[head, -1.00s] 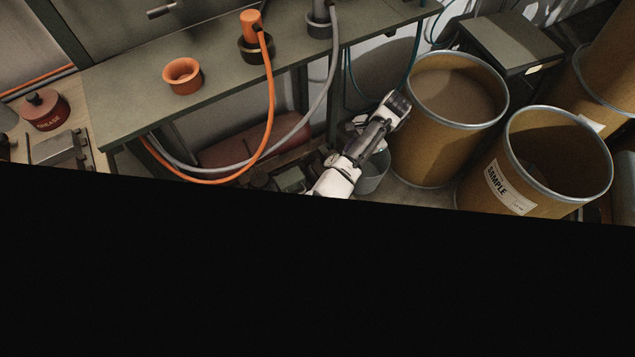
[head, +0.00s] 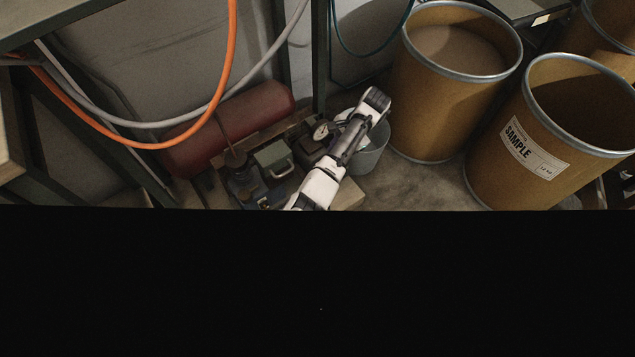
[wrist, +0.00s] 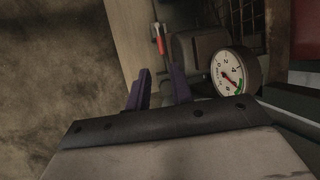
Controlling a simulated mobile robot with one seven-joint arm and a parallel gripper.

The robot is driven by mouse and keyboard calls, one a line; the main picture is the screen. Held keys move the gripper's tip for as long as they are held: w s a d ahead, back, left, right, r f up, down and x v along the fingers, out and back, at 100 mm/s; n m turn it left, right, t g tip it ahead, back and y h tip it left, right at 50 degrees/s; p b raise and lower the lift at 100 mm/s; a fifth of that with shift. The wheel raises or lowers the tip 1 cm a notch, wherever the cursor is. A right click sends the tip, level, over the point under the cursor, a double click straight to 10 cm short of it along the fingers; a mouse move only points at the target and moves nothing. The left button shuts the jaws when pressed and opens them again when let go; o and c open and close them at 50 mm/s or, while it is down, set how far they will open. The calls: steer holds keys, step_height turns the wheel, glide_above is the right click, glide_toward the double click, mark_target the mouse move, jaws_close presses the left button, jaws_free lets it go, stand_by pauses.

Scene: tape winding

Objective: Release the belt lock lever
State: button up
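In the head view my white arm reaches over the machine (head: 277,160); the fingers and the lever cannot be made out there.
A round pressure gauge (wrist: 234,73) sits close right of the fingers. A red tank (head: 215,130) lies behind the machine. A grey bucket (head: 371,155) and large drums (head: 440,100) stand to the right. Orange (head: 165,146) and grey hoses hang from the bench at left.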

steer(key=b+x, duration=0.3)
steer(key=x, duration=1.1)
steer(key=shift+f+b, duration=0.3)
jaws_close()
